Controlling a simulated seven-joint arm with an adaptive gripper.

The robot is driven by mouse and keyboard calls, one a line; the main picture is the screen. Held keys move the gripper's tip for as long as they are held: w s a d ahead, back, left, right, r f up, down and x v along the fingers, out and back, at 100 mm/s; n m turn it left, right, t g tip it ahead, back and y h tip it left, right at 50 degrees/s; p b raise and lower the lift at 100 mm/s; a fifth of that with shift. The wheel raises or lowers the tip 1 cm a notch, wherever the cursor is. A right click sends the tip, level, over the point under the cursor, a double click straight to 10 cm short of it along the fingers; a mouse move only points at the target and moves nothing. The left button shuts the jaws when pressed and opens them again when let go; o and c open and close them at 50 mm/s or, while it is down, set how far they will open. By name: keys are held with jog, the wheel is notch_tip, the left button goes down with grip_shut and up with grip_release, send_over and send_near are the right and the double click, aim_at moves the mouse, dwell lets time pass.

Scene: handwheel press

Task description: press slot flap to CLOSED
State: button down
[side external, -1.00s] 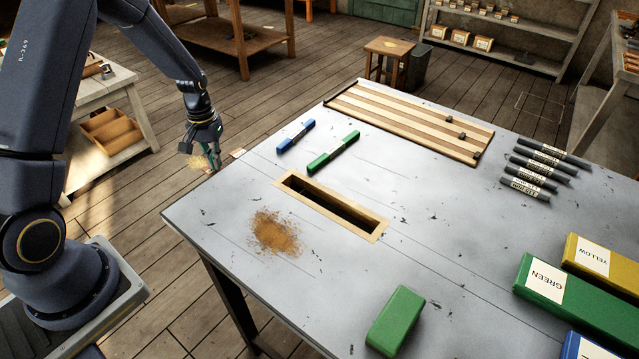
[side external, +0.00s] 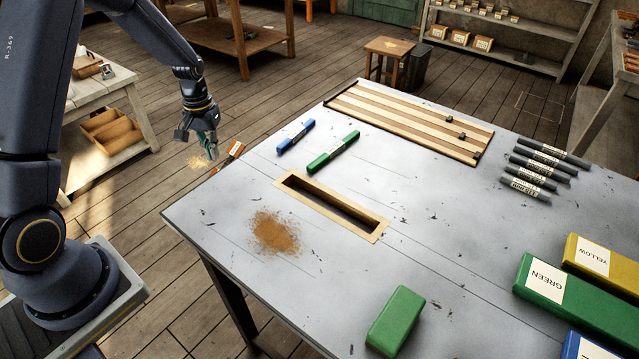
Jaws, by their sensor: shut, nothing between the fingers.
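My gripper (side external: 208,152) hangs at the left, just beyond the table's left edge, with its fingers pointing down and close together, holding nothing. A small orange-red piece with a white label (side external: 232,155) stands tilted up at the table edge, just right of my gripper. I cannot tell for sure whether it is the slot flap, or whether the fingers touch it. A wood-framed slot (side external: 373,233) lies in the middle of the table, its dark opening uncovered, with no flap showing over it. My gripper is well to its left.
A striped board (side external: 410,120) lies at the back; colored boxes (side external: 570,298) stand right.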

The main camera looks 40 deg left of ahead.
jog(key=shift+r, duration=0.15)
jog(key=shift+r, duration=2)
